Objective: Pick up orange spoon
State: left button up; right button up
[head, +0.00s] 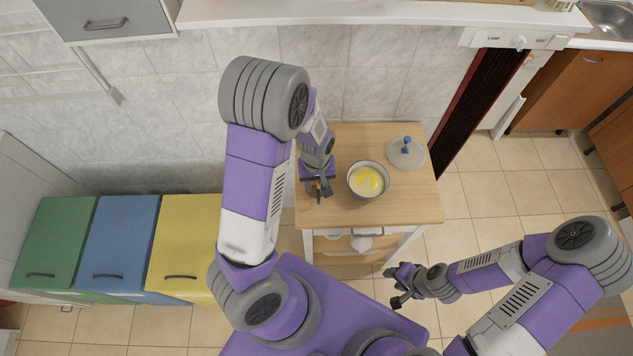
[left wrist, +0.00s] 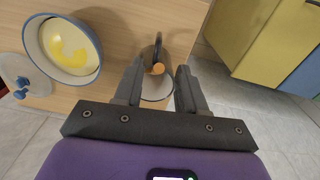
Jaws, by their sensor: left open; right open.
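A small orange piece (left wrist: 157,69), likely part of the orange spoon, shows between my left fingertips in the left wrist view. It sits by a dark upright piece over a pale round item (left wrist: 156,91) near the wooden table's edge; how these parts join is unclear. In the head view a small orange-brown spot (head: 318,186) shows beside my left gripper (head: 320,188), which hides most of that area. My left gripper (left wrist: 160,76) is open, its fingers on either side of the orange piece, with no contact visible. My right gripper (head: 393,287) is open and empty, off the table's front.
A bowl with yellow contents (head: 367,181) stands right of my left gripper. A lid with a blue knob (head: 406,153) lies behind it on the wooden cart (head: 400,205). Green, blue (head: 124,235) and yellow cabinets stand at left. The cart's front right top is clear.

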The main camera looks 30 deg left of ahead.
aim_at(318, 184)
pick_arm(q)
jog(key=f, duration=0.2)
jog(key=w+f, duration=0.1)
jog(key=shift+w+f, duration=0.1)
jog(key=shift+f, duration=0.3)
jog(key=shift+s+r, duration=0.1)
jog(key=shift+s, duration=0.25)
jog(key=shift+w, duration=0.2)
jog(key=c, duration=0.5)
jog(key=shift+s, duration=0.1)
grip_shut()
